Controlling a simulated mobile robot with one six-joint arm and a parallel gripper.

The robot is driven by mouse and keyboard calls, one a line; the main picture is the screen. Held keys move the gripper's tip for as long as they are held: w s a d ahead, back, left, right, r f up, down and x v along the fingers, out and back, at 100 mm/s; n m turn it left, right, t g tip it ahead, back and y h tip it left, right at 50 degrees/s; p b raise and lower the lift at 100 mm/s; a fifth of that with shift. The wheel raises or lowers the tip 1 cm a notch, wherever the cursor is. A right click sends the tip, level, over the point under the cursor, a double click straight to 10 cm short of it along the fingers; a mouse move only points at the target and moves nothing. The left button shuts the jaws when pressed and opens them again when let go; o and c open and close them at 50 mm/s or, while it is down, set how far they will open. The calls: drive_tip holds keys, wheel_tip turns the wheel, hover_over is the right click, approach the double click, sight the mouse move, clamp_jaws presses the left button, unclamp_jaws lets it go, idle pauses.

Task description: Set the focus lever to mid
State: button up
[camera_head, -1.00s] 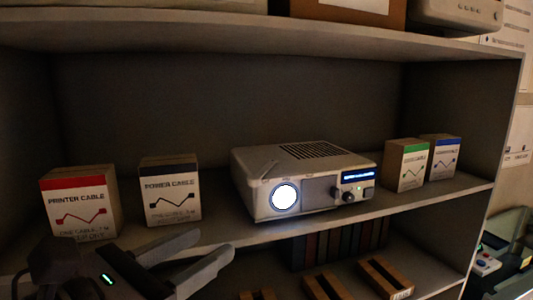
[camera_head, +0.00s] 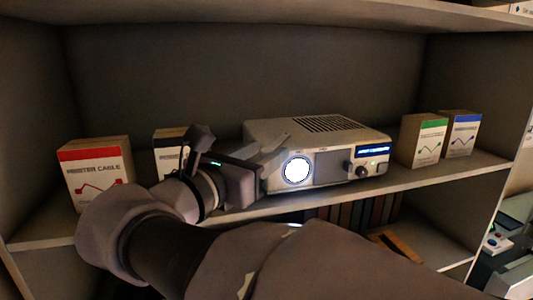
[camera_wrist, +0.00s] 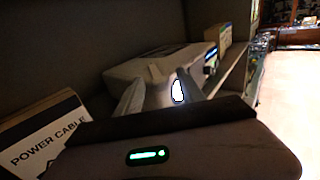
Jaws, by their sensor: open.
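The white projector (camera_head: 335,140) sits on the shelf, with a glowing round lens (camera_head: 297,170) at its front left and a knob and blue display at its front right. My gripper (camera_head: 281,149) is open at the projector's left front corner, its fingers pointing toward the lens side. In the wrist view the projector (camera_wrist: 140,68) lies ahead, and the lit lens (camera_wrist: 179,91) shows between my open fingers (camera_wrist: 160,80). I cannot make out the focus lever; my fingers cover the top left corner. Whether they touch the projector is unclear.
A power cable box (camera_head: 168,157) is partly behind my arm and close in the wrist view (camera_wrist: 40,130). Green (camera_head: 424,140) and blue (camera_head: 461,134) boxes stand right. The upper shelf (camera_head: 300,17) hangs above.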

clamp_jaws()
idle(1.4)
